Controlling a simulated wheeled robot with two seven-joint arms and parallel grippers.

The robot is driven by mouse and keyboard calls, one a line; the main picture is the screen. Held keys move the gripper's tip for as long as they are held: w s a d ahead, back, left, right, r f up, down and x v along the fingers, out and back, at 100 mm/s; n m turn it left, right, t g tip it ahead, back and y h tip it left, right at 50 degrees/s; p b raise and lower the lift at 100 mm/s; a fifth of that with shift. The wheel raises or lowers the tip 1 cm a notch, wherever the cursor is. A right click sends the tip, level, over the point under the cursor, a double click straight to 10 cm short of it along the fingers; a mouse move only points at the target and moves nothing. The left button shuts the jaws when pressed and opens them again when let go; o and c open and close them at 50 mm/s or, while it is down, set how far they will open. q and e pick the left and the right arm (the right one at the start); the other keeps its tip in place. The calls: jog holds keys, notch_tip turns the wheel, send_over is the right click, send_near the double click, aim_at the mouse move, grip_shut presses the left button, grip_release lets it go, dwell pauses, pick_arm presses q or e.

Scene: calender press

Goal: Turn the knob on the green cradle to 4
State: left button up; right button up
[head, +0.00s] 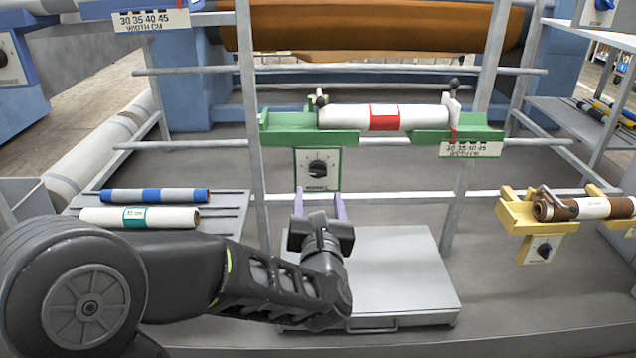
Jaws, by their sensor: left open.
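The green cradle (290,122) is fixed to the grey frame at the middle. It bears a white roll with a red band (383,117). Its black knob (318,168) sits on a white dial plate with a green border, hanging under the cradle's left part. The dial marks are too small to read, so I cannot tell the knob's setting. My left gripper (319,198) is open and empty, its two purple fingers pointing towards the dial plate from just below in the picture. The knob shows above the fingertips, not between them. My right gripper is not in view.
A yellow cradle (517,216) with its own knob (543,250) stands at the right. A grey flat-topped box (400,270) lies below my gripper. A grey rack (228,222) with two rolls is at the left. The frame's upright (250,100) stands left of the dial.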

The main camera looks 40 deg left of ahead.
aim_at(318, 175)
pick_arm(q)
jog(key=shift+w, duration=0.1)
jog(key=p+x, duration=0.1)
jog(key=x, duration=0.5)
jog(key=shift+w+a+f, duration=0.1)
jog(key=shift+w+a, duration=0.15)
jog(key=shift+a, duration=0.05)
jog(key=shift+w+a, duration=0.3)
jog(key=shift+w, duration=0.1)
grip_shut()
